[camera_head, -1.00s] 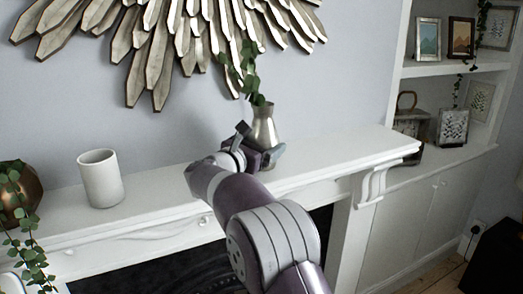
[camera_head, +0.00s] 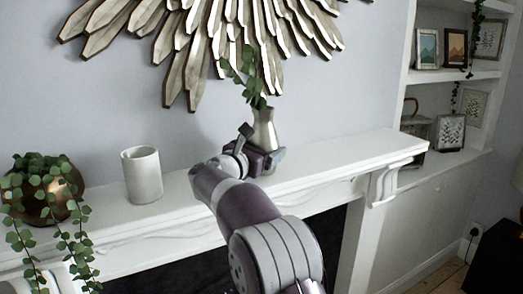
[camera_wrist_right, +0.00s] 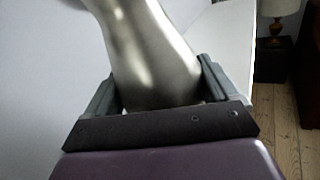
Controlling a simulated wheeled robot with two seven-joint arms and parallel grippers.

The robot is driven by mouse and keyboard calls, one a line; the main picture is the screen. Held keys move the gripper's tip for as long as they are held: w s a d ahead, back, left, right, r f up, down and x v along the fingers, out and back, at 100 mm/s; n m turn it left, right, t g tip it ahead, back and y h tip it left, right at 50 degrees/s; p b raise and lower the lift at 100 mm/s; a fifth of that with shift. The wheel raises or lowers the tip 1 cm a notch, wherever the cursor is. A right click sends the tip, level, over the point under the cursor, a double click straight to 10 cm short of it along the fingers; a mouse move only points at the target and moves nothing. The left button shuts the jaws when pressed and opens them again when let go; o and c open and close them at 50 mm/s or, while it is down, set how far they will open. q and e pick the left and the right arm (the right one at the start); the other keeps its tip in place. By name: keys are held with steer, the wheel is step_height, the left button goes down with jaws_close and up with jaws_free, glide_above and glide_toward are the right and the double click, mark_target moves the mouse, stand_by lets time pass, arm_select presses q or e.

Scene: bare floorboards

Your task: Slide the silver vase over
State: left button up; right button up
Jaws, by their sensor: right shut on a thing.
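The silver vase (camera_head: 264,129) stands upright on the white mantel (camera_head: 330,152), with green leafy stems (camera_head: 246,78) rising from it. My right gripper (camera_head: 266,158) reaches in from the front and is shut around the lower part of the vase. In the right wrist view, the vase's shiny body (camera_wrist_right: 150,60) sits between the two dark fingers (camera_wrist_right: 155,88), which lie on either side of it. My left gripper is not in view.
A white cylindrical pot (camera_head: 142,176) stands on the mantel left of the vase, with clear mantel between. A copper planter (camera_head: 52,200) with trailing leaves is farther left. A metal sunburst decoration (camera_head: 190,45) hangs above. Shelves with frames (camera_head: 450,132) are at right.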

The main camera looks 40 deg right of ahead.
steer(key=o, duration=1.1)
steer(key=shift+o, duration=0.2)
steer(key=b+v, duration=0.3)
steer(key=v, duration=0.8)
steer(key=shift+s+a+f, duration=0.1)
steer(key=shift+s+a, duration=0.05)
steer(key=shift+a, duration=0.05)
steer(key=shift+s+a+b, duration=0.25)
steer(key=shift+a+b, duration=0.1)
steer(key=shift+a, duration=0.2)
